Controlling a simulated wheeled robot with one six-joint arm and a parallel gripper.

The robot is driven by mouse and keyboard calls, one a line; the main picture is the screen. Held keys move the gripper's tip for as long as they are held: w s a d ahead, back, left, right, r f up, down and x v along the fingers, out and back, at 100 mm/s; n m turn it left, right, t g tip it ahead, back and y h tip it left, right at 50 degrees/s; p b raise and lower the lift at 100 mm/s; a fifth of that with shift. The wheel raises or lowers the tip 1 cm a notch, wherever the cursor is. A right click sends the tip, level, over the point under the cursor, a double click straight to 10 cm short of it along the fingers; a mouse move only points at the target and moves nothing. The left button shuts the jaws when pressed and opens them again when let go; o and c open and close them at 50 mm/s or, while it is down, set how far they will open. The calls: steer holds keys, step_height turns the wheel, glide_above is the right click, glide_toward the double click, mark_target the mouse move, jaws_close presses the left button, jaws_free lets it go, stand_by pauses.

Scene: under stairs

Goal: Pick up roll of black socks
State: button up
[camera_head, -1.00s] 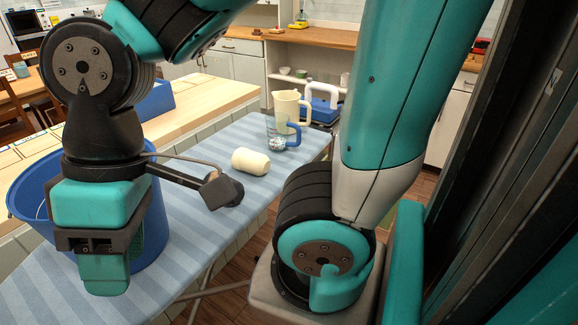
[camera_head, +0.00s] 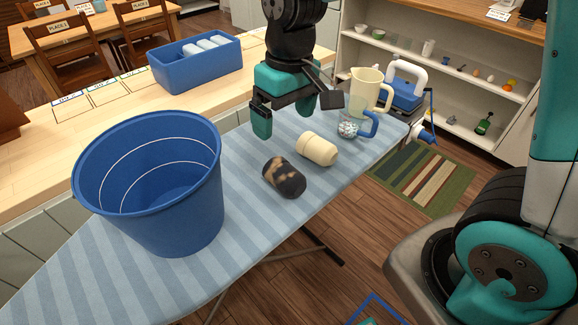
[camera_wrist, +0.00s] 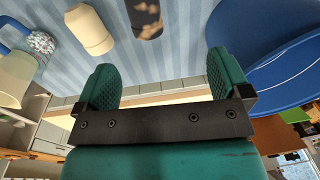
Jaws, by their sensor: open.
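The roll of black socks (camera_head: 284,177) is dark with beige patches and lies on the blue striped ironing board (camera_head: 262,228). It also shows at the top edge of the wrist view (camera_wrist: 146,16), partly cut off. My gripper (camera_head: 296,112) is open and empty, above and behind the socks. In the wrist view its two fingers stand wide apart (camera_wrist: 163,76), with nothing between them but the background. A cream roll (camera_head: 318,149) lies right next to the black one, up and to the right, and also shows in the wrist view (camera_wrist: 90,29).
A large blue bucket (camera_head: 196,200) stands left of the socks. A blue bin (camera_head: 192,72) sits on the wooden counter. The board's near end is clear.

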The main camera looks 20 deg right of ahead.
mark_target(285, 169)
steer(key=shift+m+h, duration=0.4)
steer(key=shift+h, duration=0.1)
steer(key=w+f, duration=0.1)
steer(key=f, duration=0.3)
steer(key=w+d+f+p, duration=0.1)
steer(key=f, duration=0.3)
steer(key=w+f+p, duration=0.1)
steer(key=f, duration=0.3)
steer(key=shift+w+d+f, duration=0.15)
steer(key=shift+w+f, duration=0.1)
steer(key=shift+f, duration=0.1)
steer(key=f+p, duration=0.1)
steer(key=f, duration=0.1)
steer(key=s+f+p, duration=0.1)
steer(key=f, duration=0.2)
steer(key=shift+f, duration=0.65)
steer(key=c, duration=1)
